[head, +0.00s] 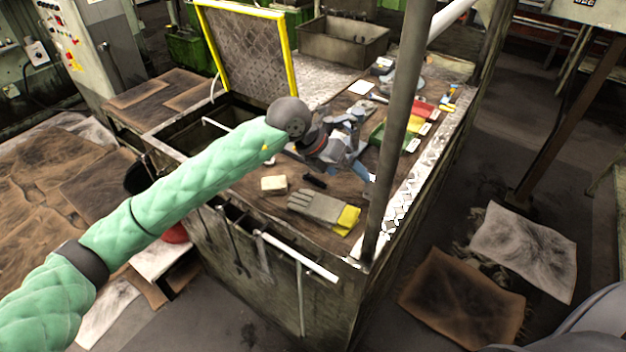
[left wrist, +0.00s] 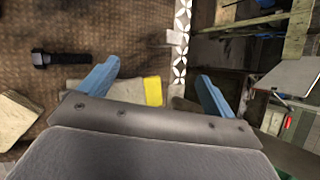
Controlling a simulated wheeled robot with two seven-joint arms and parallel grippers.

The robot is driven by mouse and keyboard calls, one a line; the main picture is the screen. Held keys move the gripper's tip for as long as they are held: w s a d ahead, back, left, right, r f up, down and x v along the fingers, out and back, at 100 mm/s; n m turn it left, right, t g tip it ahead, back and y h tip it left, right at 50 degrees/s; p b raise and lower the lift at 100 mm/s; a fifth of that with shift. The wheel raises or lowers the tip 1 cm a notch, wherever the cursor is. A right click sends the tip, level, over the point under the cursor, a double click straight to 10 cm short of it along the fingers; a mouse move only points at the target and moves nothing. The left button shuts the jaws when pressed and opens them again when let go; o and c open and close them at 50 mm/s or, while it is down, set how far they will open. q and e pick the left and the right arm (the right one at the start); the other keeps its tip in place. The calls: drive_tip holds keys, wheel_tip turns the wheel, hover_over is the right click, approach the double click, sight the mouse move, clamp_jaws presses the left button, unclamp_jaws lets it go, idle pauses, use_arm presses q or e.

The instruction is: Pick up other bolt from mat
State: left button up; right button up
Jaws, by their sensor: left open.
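One black bolt (head: 314,181) lies on the brown mat (head: 283,207) on the workbench, between a pale block and a grey-yellow glove. In the left wrist view the bolt (left wrist: 60,60) lies on its side at the left, its head toward the left edge, on the textured mat (left wrist: 85,22). My left gripper (head: 366,152) is over the bench, to the right of the bolt. The bolt is outside the fingers, beyond the left one. My right gripper does not show.
The pale block (head: 273,184) and the glove (head: 325,210) lie near the bench's front edge. A dark upright post (head: 392,130) stands at the bench's right side. Red and green bins (head: 392,133) sit behind it. A yellow-framed mesh lid (head: 248,55) stands open at the back left.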

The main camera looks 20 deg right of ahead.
sight(315, 178)
use_arm(q)
drive_tip(key=w+a+t+y, duration=0.1)
drive_tip(key=w+a, duration=0.1)
drive_tip(key=w+a+f+t+y, duration=0.1)
drive_tip(key=w+a+y, duration=0.1)
drive_tip(key=w, duration=0.1)
drive_tip(key=w+a+t+y+p, duration=0.1)
drive_tip(key=w+a+y, duration=0.1)
drive_tip(key=shift+w+f+n, duration=0.3)
drive_tip(key=shift+f, duration=0.1)
drive_tip(key=shift+w+d+f, duration=0.1)
drive_tip(key=shift+f, duration=0.55)
drive_tip(key=p+x, duration=0.3)
drive_tip(key=shift+d+f+p, duration=0.2)
drive_tip(key=shift+f+p, duration=0.1)
drive_tip(key=shift+x, duration=0.8)
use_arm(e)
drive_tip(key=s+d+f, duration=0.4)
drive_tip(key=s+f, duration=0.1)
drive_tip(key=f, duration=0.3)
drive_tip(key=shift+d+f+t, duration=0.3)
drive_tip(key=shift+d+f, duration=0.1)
use_arm(q)
drive_tip(key=shift+c, duration=0.4)
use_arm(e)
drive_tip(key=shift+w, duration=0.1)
use_arm(q)
drive_tip(key=c, duration=1)
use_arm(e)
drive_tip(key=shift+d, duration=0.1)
